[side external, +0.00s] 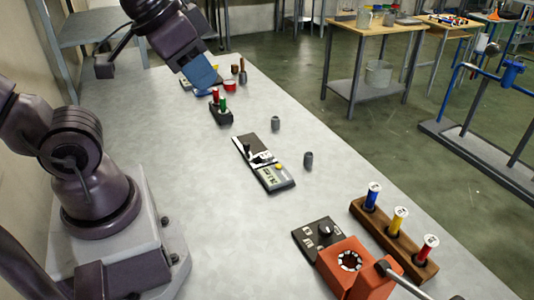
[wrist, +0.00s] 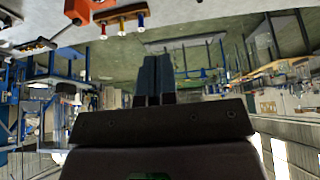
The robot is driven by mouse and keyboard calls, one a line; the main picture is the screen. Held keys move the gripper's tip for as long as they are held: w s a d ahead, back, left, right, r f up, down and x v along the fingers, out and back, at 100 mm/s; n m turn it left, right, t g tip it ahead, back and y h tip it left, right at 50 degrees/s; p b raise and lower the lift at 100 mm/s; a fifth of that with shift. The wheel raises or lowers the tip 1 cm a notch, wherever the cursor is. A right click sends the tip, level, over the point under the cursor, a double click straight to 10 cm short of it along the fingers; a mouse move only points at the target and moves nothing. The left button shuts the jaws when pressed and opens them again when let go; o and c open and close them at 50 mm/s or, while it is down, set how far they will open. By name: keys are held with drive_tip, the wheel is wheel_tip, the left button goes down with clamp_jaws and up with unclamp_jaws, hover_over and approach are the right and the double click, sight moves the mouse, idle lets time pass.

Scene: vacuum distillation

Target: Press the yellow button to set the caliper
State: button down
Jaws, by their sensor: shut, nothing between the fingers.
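The digital caliper (side external: 265,165) lies on the grey bench, dark with a light grey display end toward the front. Its small yellow button (side external: 279,166) is on the right side of that end and is uncovered. My gripper (side external: 209,86) is above the far part of the bench, up and to the left of the caliper and well apart from it. In the wrist view my gripper (wrist: 157,60) shows two blue fingers close together, shut and empty. I cannot make out the yellow button in the wrist view.
Two small grey cylinders (side external: 275,124) (side external: 308,159) stand right of the caliper. A dark block with red and green pieces (side external: 220,106) is behind it. In front are an orange device (side external: 352,268), a black knob box (side external: 317,238) and a wooden rack (side external: 412,254) with coloured tubes.

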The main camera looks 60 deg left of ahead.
drive_tip(key=m+t, duration=0.4)
drive_tip(key=m, duration=0.4)
hover_over(279, 167)
wheel_tip(279, 167, down, 22)
drive_tip(key=r, duration=0.1)
drive_tip(key=shift+f+y, duration=0.25)
drive_tip(key=shift+y, duration=0.25)
drive_tip(key=shift+f, duration=0.1)
drive_tip(key=shift+f, duration=4.35)
